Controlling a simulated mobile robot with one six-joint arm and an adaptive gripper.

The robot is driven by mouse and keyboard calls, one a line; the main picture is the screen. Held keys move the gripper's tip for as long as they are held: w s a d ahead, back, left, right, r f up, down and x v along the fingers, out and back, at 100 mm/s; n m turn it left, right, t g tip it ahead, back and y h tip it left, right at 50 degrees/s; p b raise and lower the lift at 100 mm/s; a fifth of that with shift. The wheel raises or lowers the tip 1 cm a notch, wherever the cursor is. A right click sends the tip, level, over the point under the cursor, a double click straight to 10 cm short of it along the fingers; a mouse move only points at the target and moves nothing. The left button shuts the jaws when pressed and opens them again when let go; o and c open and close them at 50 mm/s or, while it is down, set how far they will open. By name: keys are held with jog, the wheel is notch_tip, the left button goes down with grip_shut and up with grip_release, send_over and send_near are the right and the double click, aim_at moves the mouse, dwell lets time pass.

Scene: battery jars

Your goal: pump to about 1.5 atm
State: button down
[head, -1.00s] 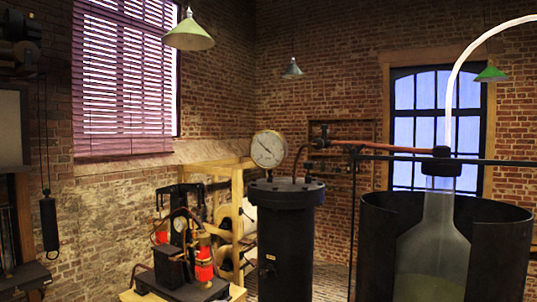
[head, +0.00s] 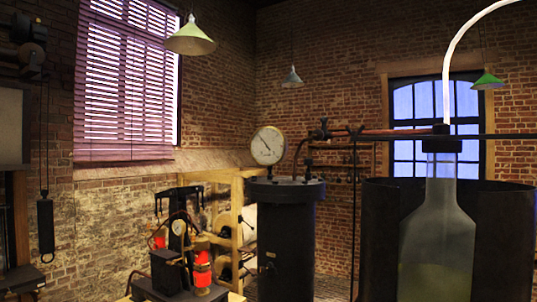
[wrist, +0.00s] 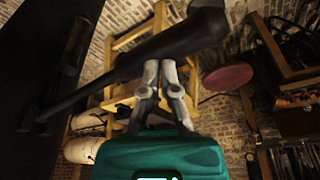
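The round white pressure gauge (head: 268,146) stands on top of a black cylinder (head: 286,240) in the head view. Its dark needle points to the upper left; the numbers are too small to read. In the wrist view a long dark bar (wrist: 140,60), thicker at its upper right end, runs across the picture. I take it for a pump lever. My gripper (wrist: 160,66) has its pale fingers close together and reaching up to this bar. The bar hides the fingertips, so I cannot tell whether they hold it. My gripper is not visible in the head view.
A glass bottle (head: 437,235) stands inside a dark open shell (head: 508,240) at the right. A small apparatus with red coils (head: 202,270) is at lower left. A wooden frame (wrist: 115,50) and a dark red disc (wrist: 227,77) are near the bar.

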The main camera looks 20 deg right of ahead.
jog(key=shift+s+b+x, duration=0.25)
jog(key=shift+b+x, duration=0.6)
jog(key=shift+x, duration=0.1)
jog(key=shift+s+b+x, duration=0.2)
jog(key=shift+b+x, duration=0.6)
jog(key=shift+x, duration=0.2)
jog(key=w+r+p+v, duration=0.1)
jog(key=w+p+v, duration=0.2)
jog(key=p+v, duration=1.1)
jog(key=shift+w+r+p, duration=0.15)
jog(key=shift+w+p, duration=0.05)
jog(key=shift+p, duration=0.35)
jog(key=s+b+x, duration=0.1)
jog(key=b+x, duration=0.4)
jog(key=s+b+x, duration=0.1)
jog(key=b+x, duration=0.4)
jog(key=s+f+b+x, duration=0.1)
jog(key=b+x, duration=0.4)
jog(key=shift+s+d+b, duration=0.1)
jog(key=shift+s+b, duration=0.2)
jog(key=w+p+v, duration=0.1)
jog(key=p+v, duration=0.6)
jog(key=p, duration=0.1)
jog(key=w+r+p+v, duration=0.1)
jog(key=w+p+v, duration=0.1)
jog(key=p+v, duration=0.5)
jog(key=shift+w+r+p, duration=0.2)
jog(key=shift+r+p, duration=0.15)
jog(key=shift+r, duration=0.15)
jog(key=shift+f, duration=0.1)
